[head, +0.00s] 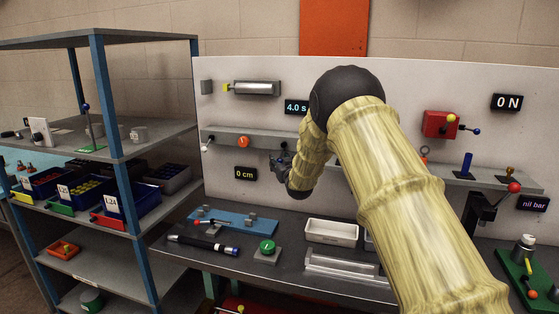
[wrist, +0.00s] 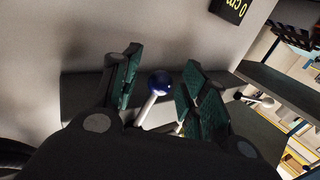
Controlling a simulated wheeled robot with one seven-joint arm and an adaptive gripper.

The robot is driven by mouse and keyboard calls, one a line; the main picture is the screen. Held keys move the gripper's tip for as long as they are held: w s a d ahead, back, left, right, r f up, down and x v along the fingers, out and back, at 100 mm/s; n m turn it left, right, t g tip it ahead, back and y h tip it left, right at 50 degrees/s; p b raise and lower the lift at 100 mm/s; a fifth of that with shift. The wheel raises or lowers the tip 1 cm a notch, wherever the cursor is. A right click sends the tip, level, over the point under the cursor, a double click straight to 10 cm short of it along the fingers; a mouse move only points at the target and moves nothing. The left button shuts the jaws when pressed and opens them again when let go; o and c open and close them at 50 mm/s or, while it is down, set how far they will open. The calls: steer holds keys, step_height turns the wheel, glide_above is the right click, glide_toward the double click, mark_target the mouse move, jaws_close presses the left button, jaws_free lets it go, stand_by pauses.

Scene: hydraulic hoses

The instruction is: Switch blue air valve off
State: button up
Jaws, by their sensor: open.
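In the wrist view, a dark blue ball knob on a pale lever rod (wrist: 160,84) stands between the two fingers of my gripper (wrist: 161,66). The fingers are open, with a gap visible on each side of the rod. In the head view, my gripper (head: 281,163) is at the grey ledge on the back panel, right of an orange knob (head: 243,141). My arm covers much of the ledge there, and I cannot make out the blue knob beside the gripper. The lever's base is hidden behind my gripper in the wrist view.
A white-knobbed lever (head: 207,143) is at the ledge's left end; it also shows in the wrist view (wrist: 267,102). A red box (head: 438,124) with another blue-tipped lever (head: 476,131) is at right. The bench below holds a green button (head: 267,246) and a white tray (head: 332,231).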

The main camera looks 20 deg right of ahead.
steer(key=shift+w+r, duration=0.1)
steer(key=shift+w, duration=0.15)
jaws_close()
steer(key=shift+s+d+n+g, duration=0.45)
steer(key=shift+d+n+g, duration=0.3)
steer(key=shift+n, duration=0.35)
jaws_free()
steer(key=shift+s, duration=0.1)
